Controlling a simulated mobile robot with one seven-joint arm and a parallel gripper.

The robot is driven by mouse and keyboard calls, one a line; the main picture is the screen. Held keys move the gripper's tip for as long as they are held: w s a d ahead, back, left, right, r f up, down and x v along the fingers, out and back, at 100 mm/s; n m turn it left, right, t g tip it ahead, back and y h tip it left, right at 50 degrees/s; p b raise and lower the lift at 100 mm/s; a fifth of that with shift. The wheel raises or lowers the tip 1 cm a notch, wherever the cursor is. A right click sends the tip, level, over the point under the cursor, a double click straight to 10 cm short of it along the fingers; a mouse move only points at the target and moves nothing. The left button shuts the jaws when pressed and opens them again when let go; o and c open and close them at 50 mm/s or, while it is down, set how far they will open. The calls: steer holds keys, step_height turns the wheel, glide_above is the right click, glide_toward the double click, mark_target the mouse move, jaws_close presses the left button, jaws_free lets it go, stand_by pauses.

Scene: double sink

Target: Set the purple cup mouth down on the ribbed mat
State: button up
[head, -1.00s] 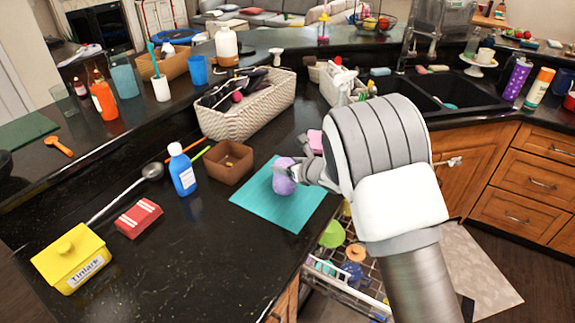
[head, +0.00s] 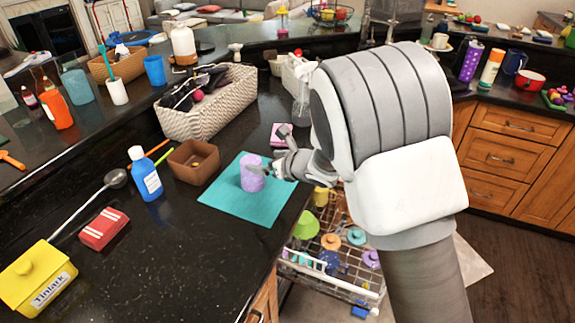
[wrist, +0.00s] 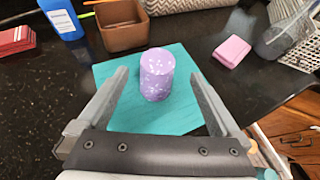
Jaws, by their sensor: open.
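The purple speckled cup (head: 252,174) stands on the teal mat (head: 222,196) on the dark counter. In the wrist view the cup (wrist: 157,76) is upright on its rim, with a closed, patterned end facing up, so its mouth is down. The mat (wrist: 112,112) lies flat under it; its ribs are too fine to make out. My gripper (wrist: 160,76) is open, with one finger on each side of the cup and visible gaps to it. In the head view my gripper (head: 272,160) is to the right of the cup.
A brown square bowl (head: 193,162), blue bottle (head: 145,174) and white basket (head: 210,103) stand left of and behind the mat. A pink block (wrist: 232,51) lies to its right. The open dishwasher rack (head: 330,250) is below the counter edge.

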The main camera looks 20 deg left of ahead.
steer(key=v, duration=1)
steer(key=shift+d+b, duration=0.15)
steer(key=shift+b, duration=0.3)
steer(key=shift+s, duration=0.1)
steer(key=w+d+r+m+t+h, duration=0.1)
steer(key=d+r+m+t+h, duration=0.3)
steer(key=d+m, duration=0.6)
steer(key=w+d+r+m+t+h, duration=0.1)
steer(key=d+r+m+h, duration=0.3)
steer(key=d+m, duration=0.6)
steer(key=s+d+r+m+g+h, duration=0.25)
steer(key=s+d+m, duration=0.55)
steer(key=m, duration=0.4)
steer(key=s+d+m+g, duration=0.1)
steer(key=s+d+m, duration=0.1)
steer(key=s+m, duration=0.6)
steer(key=s+d+m+g, duration=0.2)
steer(key=s+m, duration=0.5)
steer(key=s, duration=0.1)
steer(key=shift+s+d+f+m, duration=0.25)
steer(key=shift+d+f+m, duration=0.05)
steer(key=shift+d+m, duration=0.1)
